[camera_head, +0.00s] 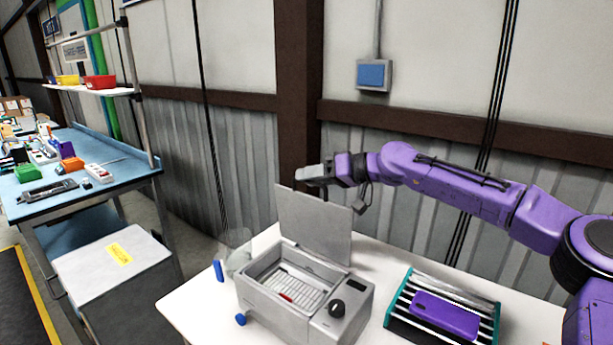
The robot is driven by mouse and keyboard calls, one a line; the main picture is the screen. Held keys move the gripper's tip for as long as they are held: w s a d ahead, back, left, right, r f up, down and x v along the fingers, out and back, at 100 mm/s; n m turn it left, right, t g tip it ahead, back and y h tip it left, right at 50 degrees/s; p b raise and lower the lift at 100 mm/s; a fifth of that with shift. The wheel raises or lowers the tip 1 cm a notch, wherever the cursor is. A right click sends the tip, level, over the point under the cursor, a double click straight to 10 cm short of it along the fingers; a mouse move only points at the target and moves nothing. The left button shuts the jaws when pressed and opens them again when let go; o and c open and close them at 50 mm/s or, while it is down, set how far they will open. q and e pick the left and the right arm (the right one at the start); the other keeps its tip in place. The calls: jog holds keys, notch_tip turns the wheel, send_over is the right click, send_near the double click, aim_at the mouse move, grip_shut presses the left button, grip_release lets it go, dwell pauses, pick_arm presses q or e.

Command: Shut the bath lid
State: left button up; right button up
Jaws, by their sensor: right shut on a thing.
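The bath (270,308) is a grey box with an open top, standing on the white table. Its basin shows a slatted rack and a small red item inside. A black knob is on its top right part. The bath lid (315,227) is a flat grey panel standing nearly upright at the back edge of the bath, so the bath is open. My right gripper (307,179) reaches in from the right and is shut on the lid at its upper edge, towards the left corner. The exact contact is too small to see clearly. My left gripper is not in view.
A rack (398,323) with teal ends holds a purple phone-like item (445,315) right of the bath. A clear vessel (238,258) and a blue item (219,271) stand left of it. The wall is close behind. The white table (525,315) is bare at right.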

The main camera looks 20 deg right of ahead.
jog(key=shift+f, duration=0.3)
jog(key=p+v, duration=0.6)
jog(key=v, duration=0.6)
jog(key=shift+r, duration=0.4)
jog(key=shift+f, duration=0.1)
